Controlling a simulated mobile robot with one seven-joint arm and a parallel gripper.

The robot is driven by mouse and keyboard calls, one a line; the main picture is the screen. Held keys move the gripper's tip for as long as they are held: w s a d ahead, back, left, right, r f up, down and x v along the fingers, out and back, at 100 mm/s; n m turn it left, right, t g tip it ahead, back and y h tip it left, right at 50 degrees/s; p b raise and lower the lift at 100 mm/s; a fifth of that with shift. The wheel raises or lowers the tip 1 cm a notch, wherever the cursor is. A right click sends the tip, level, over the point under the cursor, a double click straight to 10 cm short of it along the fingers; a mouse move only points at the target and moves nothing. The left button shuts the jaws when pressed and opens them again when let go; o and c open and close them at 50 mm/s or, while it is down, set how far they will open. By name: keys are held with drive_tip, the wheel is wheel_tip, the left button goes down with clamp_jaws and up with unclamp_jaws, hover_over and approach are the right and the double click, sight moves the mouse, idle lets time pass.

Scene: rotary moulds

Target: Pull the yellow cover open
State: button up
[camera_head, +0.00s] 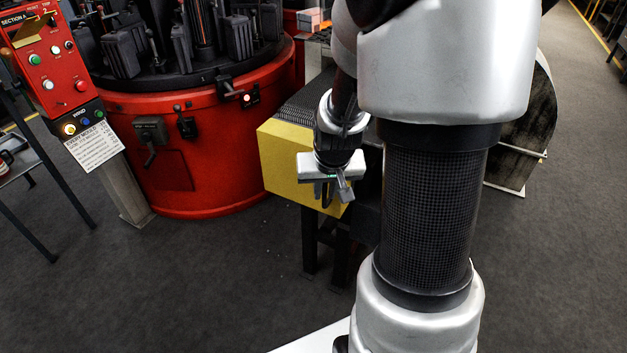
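The yellow cover (285,165) is a box-like yellow panel at the near end of a dark grated conveyor, in the middle of the view. My gripper (338,197) is in front of the cover's right part, pointing down. Its wrist and fingers hide part of the cover, so any handle there is hard to make out. I cannot tell whether the fingers touch the cover or are closed on something.
A large red rotary machine (205,150) with dark moulds on top stands to the left. A red control panel (50,65) on a post is at the far left, beside a grey table (20,165). Dark legs (310,240) stand under the conveyor. The floor in front is clear.

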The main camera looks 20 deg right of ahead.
drive_tip(key=shift+f, duration=0.1)
drive_tip(key=shift+c, duration=0.4)
clamp_jaws()
drive_tip(key=shift+a, duration=0.15)
